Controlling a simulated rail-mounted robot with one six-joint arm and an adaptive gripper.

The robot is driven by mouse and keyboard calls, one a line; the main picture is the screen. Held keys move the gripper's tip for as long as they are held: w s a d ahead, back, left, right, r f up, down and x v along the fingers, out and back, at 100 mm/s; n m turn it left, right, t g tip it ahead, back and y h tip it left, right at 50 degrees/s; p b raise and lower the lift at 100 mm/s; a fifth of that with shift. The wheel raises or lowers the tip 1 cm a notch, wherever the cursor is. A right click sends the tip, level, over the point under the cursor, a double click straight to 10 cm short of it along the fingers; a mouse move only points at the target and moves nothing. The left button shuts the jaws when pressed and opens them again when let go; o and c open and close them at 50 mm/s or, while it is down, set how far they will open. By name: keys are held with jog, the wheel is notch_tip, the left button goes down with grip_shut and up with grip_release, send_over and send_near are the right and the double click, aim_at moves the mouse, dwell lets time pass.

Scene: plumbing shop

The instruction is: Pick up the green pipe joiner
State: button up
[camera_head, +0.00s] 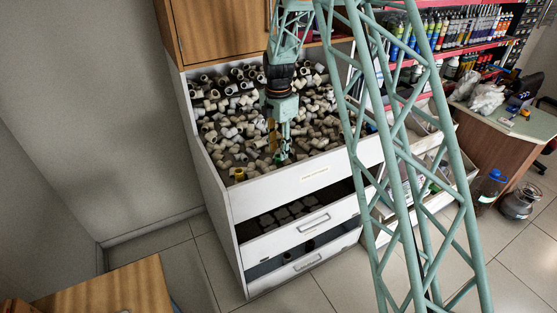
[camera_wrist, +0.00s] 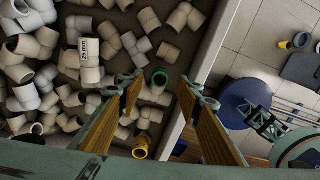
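In the head view my gripper (camera_head: 281,148) points down over the front part of the bin (camera_head: 305,178). There the joiner is mostly hidden by the gripper.
The bin holds many white, beige and dark fittings. A yellow fitting (camera_wrist: 140,148) lies close to the green joiner; it also shows in the head view (camera_head: 239,174). The bin's pale wall (camera_wrist: 190,75) stands just right of the joiner. A wooden cabinet (camera_head: 215,28) is behind.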

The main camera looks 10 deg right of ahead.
aim_at(278, 156)
jog(key=shift+f, duration=2)
jog(key=shift+c, duration=0.7)
jog(key=c, duration=0.6)
